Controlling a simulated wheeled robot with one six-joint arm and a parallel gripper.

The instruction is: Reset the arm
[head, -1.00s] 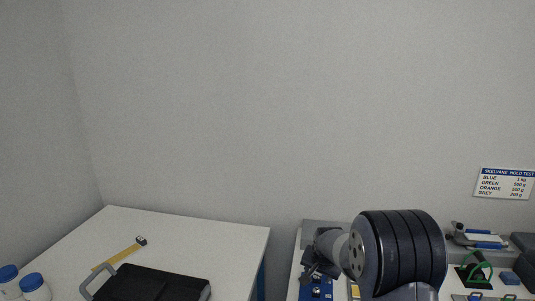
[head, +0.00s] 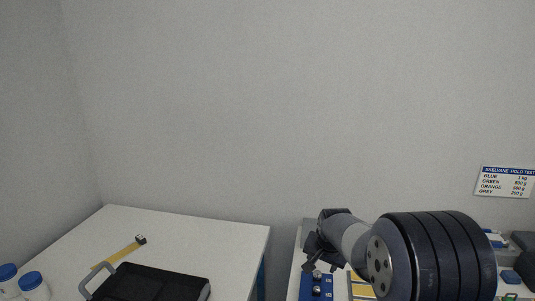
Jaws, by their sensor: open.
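My arm (head: 430,258) fills the lower right of the head view, its dark ribbed joint in front of the right-hand bench. My gripper (head: 312,259) is the dark part at the arm's left end, above a blue plate (head: 316,288) on that bench. Its jaws are small and partly hidden in this view, but it is open. I see nothing held between them.
A sign (head: 506,182) hangs on the wall.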

